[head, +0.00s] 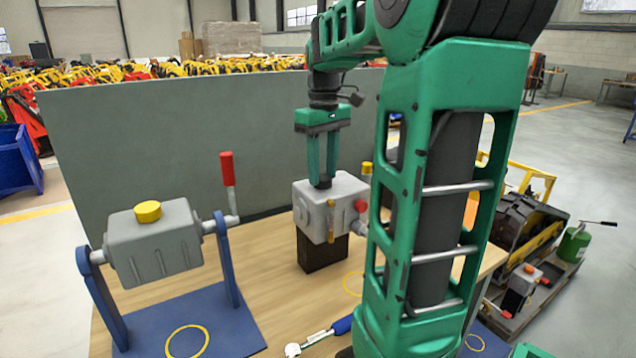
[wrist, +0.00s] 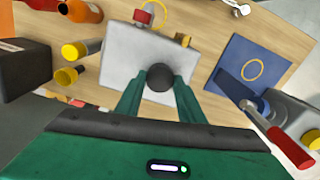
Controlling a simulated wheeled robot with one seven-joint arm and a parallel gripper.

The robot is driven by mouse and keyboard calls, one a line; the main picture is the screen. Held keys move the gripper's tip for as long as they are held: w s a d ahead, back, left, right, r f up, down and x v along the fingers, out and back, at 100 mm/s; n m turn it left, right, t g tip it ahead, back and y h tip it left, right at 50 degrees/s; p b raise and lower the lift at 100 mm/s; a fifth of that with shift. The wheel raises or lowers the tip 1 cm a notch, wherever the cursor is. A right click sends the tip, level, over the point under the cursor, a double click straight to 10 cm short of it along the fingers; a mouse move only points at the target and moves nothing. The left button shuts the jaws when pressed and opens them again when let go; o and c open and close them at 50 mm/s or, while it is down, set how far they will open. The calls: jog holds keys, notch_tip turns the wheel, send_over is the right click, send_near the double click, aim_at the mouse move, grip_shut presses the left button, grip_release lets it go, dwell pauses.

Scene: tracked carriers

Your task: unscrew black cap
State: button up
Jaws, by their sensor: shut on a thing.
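The black cap (wrist: 160,78) sits on top of a light grey block-shaped housing (wrist: 125,55). My gripper (wrist: 160,92) points down over it, with its two green fingers closed on the cap's sides. In the head view my gripper (head: 324,180) comes down onto the top of the grey housing (head: 318,222), and the cap (head: 322,183) shows as a small dark shape between the fingertips. The housing stands upright on a dark block (head: 322,253). I cannot tell whether the cap has turned.
A grey tank with a yellow cap (head: 148,211) hangs in a blue stand (head: 210,330) at left, with a red-handled crank (head: 228,170). A blue-handled tool (head: 320,336) lies at the front. A grey-green panel (head: 200,140) stands behind the wooden table (head: 270,300).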

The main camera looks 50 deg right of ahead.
jog(key=n, duration=0.9)
jog(key=o, duration=1)
jog(key=shift+c, duration=0.2)
jog(key=m, duration=0.6)
jog(key=shift+m, duration=0.4)
jog(key=m, duration=0.3)
